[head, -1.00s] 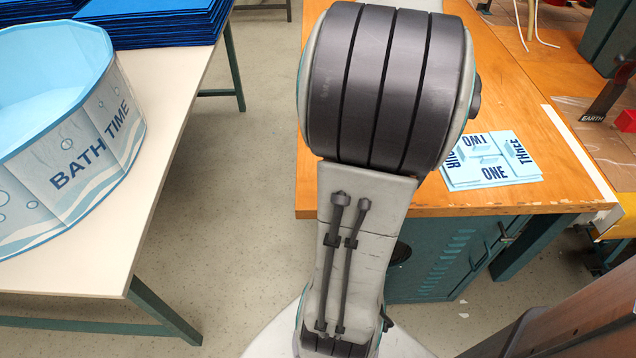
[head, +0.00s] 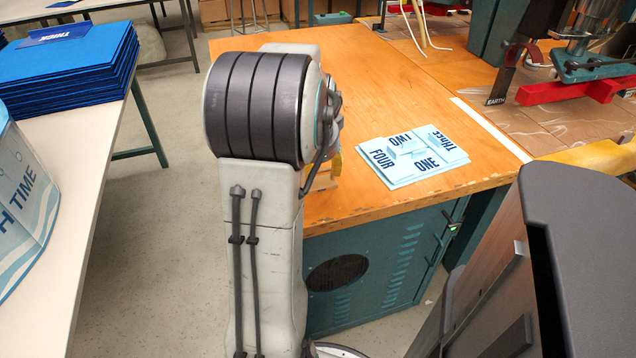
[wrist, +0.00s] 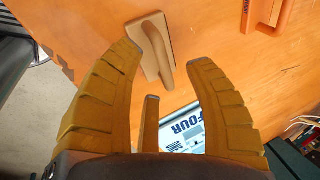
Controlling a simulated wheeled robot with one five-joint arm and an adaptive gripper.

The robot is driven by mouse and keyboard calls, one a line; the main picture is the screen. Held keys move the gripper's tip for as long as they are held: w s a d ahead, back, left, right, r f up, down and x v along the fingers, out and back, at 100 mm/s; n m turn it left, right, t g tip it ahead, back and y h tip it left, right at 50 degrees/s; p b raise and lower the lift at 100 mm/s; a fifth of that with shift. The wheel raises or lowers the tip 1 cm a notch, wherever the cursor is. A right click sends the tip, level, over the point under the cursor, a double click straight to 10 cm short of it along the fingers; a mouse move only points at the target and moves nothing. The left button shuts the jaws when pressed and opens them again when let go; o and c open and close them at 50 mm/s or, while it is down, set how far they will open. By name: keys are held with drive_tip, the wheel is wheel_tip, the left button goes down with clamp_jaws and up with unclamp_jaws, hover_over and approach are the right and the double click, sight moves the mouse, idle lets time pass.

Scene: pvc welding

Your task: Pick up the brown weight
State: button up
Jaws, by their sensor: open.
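The brown weight (wrist: 157,50), a flat block with a raised bar handle, lies on the orange wooden table top in the wrist view. My gripper (wrist: 166,54) is open, its ridged yellow-brown fingers pointing toward the weight. In the picture, the left fingertip overlaps the weight's left edge and the right fingertip is to its right. I cannot tell the height of the fingers above the table. In the head view, my arm hides most of the gripper and the weight.
Light blue panels lettered FOUR, ONE and TWO (head: 415,160) lie on the wooden table (head: 345,60). A red clamp (head: 575,90) is at the right. A pale table (head: 75,160) at left holds blue sheets (head: 65,65).

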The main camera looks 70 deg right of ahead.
sight(319, 177)
drive_tip(key=shift+x, duration=1.35)
clamp_jaws()
